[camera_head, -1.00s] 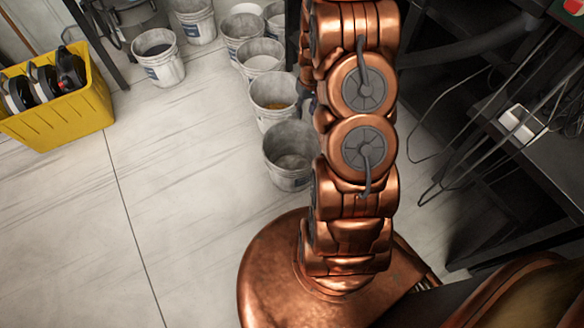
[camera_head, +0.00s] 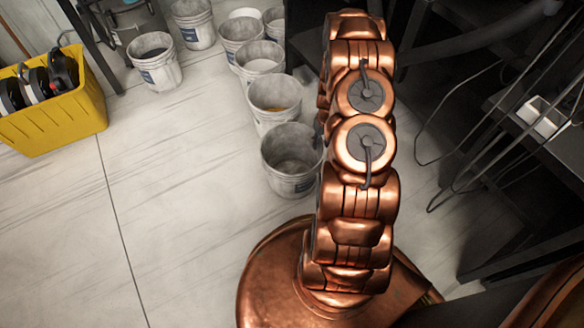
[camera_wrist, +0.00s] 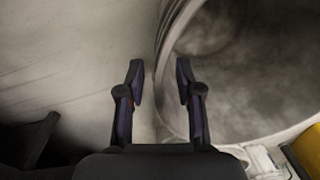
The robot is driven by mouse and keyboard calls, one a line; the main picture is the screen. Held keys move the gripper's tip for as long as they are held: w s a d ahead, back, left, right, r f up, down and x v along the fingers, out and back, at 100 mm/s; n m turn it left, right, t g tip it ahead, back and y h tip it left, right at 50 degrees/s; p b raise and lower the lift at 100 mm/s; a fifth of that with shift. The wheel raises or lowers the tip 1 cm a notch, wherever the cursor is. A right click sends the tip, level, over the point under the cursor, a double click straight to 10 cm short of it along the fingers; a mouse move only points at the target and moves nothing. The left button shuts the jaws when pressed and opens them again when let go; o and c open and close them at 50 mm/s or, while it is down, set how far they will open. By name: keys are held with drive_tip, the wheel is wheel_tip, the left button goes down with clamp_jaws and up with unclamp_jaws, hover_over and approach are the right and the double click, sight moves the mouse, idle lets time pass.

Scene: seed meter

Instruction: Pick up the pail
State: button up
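Several grey-white pails stand on the floor in a line in the head view. The nearest pail (camera_head: 289,160) is beside my arm and looks empty. In the wrist view a large round pail (camera_wrist: 250,65) with a grey inside fills the right side; I cannot be sure which pail it is. My gripper (camera_wrist: 159,83) is open. Its left finger is over the bare floor and its right finger overlaps the pail's rim, with the rim's left edge showing between the fingers. I cannot tell if they touch. In the head view my arm hides the gripper.
A pail with yellowish contents (camera_head: 275,98) stands just behind the nearest one. Further pails (camera_head: 195,25) stand at the back. A yellow crate (camera_head: 55,110) with dark items is at left. A dark rack (camera_head: 535,150) with hanging cables is at right. The left floor is clear.

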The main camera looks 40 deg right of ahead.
drive_tip(key=f, duration=0.1)
drive_tip(key=f+b, duration=0.1)
drive_tip(key=f, duration=0.2)
drive_tip(key=shift+w+a+f+b, duration=0.2)
drive_tip(key=shift+a+f+b, duration=0.05)
drive_tip(key=shift+f+b, duration=0.15)
drive_tip(key=shift+r, duration=0.1)
clamp_jaws()
